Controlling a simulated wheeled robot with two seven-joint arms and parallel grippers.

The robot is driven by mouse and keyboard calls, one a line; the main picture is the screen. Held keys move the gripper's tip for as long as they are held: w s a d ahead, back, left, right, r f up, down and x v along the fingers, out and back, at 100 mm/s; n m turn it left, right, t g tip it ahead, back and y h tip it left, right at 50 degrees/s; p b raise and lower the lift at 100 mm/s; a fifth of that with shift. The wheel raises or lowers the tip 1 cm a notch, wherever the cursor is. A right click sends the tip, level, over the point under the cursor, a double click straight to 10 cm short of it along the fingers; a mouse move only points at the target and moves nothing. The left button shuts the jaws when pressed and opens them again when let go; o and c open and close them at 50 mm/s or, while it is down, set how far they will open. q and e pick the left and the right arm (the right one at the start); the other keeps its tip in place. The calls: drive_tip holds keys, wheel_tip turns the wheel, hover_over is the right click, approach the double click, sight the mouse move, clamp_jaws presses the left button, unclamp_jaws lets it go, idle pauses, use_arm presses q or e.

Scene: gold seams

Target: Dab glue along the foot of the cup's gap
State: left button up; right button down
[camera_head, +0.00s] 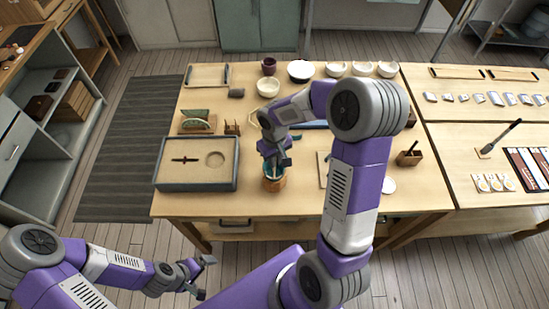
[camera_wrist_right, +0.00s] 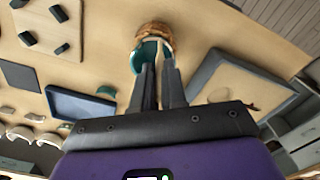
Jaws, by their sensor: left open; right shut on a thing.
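The teal cup (camera_head: 267,172) stands in a round wooden holder (camera_head: 274,185) near the front edge of the table. In the right wrist view the cup (camera_wrist_right: 139,56) and its holder (camera_wrist_right: 155,30) are straight beyond the fingertips. My right gripper (camera_head: 274,160) points down at the cup's top, with its fingers (camera_wrist_right: 159,70) close together. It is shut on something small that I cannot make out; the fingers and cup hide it. The cup's gap and its foot are hard to see. My left gripper (camera_head: 203,279) is open and empty, low in front of the table.
A grey-rimmed tray (camera_head: 197,184) lies left of the cup. A small wooden pot with a stick (camera_head: 409,158) stands to the right. A green piece in a wooden rack (camera_head: 196,120) is behind the tray. Several bowls (camera_head: 336,69) line the back.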

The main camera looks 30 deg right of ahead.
drive_tip(key=shift+f, duration=0.1)
drive_tip(key=shift+r, duration=0.2)
idle(0.5)
drive_tip(key=shift+s+d+r, duration=0.1)
drive_tip(key=shift+s+d, duration=0.05)
drive_tip(key=shift+d, duration=0.35)
drive_tip(key=shift+s+d+r, duration=0.1)
drive_tip(key=shift+s+d, duration=0.05)
drive_tip(key=shift+d, duration=0.35)
drive_tip(key=shift+f, duration=0.45)
idle(0.6)
